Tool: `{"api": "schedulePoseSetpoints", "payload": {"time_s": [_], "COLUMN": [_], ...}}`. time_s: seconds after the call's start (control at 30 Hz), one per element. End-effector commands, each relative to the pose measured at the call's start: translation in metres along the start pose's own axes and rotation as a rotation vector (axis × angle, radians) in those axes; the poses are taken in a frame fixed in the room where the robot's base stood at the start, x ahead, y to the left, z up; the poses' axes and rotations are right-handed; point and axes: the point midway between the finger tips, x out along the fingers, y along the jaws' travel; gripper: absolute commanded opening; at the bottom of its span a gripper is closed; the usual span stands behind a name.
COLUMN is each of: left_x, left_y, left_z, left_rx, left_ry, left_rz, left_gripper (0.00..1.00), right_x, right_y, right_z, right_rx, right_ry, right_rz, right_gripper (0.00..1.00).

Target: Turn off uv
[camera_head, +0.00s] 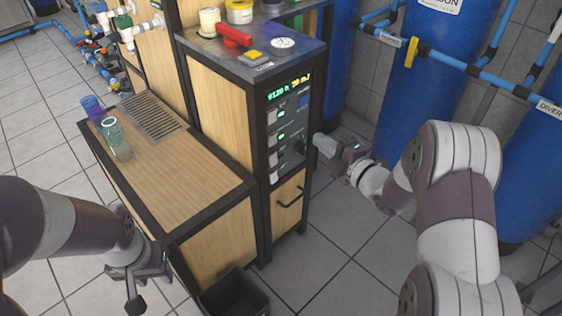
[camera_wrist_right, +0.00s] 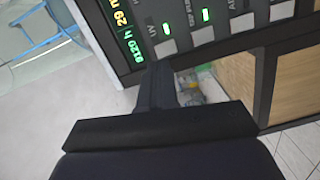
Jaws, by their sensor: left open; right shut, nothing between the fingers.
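The control panel (camera_head: 288,125) is on the front of the tall wooden cabinet, under a lit green display (camera_head: 288,89). The white UV switch (camera_wrist_right: 166,48) has a lit green lamp (camera_wrist_right: 166,28) beside its "UV" label in the right wrist view. In the head view the top switch (camera_head: 272,117) of the column also has a green lamp. My right gripper (camera_head: 318,143) is shut and empty, in front of the panel's right side. Its fingertips (camera_wrist_right: 157,66) appear just below the UV switch in the wrist view; contact cannot be told. My left gripper (camera_head: 148,282) is open and empty.
A low wooden counter (camera_head: 190,190) carries a glass jar (camera_head: 116,139) and a blue cup (camera_head: 92,107). A dark bin (camera_head: 235,292) stands on the floor. Blue tanks (camera_head: 435,70) and pipes stand right of the cabinet. A red-handled valve (camera_head: 234,36) is on the cabinet top.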

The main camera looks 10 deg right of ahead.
Motion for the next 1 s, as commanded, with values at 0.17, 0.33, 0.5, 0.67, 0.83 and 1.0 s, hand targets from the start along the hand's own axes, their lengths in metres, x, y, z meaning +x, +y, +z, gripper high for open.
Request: {"api": "schedulePoseSetpoints", "payload": {"time_s": [0.17, 0.33, 0.5, 0.67, 0.83, 1.0], "left_x": [0.034, 0.029, 0.030, 0.034, 0.041, 0.047], "left_y": [0.000, 0.000, 0.000, 0.000, 0.000, 0.000], "left_z": [0.003, 0.003, 0.003, 0.003, 0.004, 0.005], "left_rx": [0.000, 0.000, 0.000, 0.000, 0.000, 0.000], "left_ry": [0.002, 0.003, 0.003, 0.002, 0.002, 0.002], "left_rz": [0.000, 0.000, 0.000, 0.000, 0.000, 0.000], "left_gripper": [0.43, 0.43, 0.43, 0.43, 0.43, 0.43], "right_x": [-0.011, -0.012, -0.010, 0.007, 0.043, 0.079], "right_y": [-0.026, -0.021, -0.021, -0.019, -0.015, -0.010], "right_z": [-0.008, -0.011, -0.011, -0.014, -0.020, -0.025], "right_rx": [-0.143, -0.154, -0.152, -0.154, -0.153, -0.153], "right_ry": [0.126, 0.138, 0.137, 0.139, 0.140, 0.139], "right_rz": [0.143, 0.156, 0.155, 0.155, 0.156, 0.155], "right_gripper": [0.00, 0.00, 0.00, 0.00, 0.00, 0.00]}}
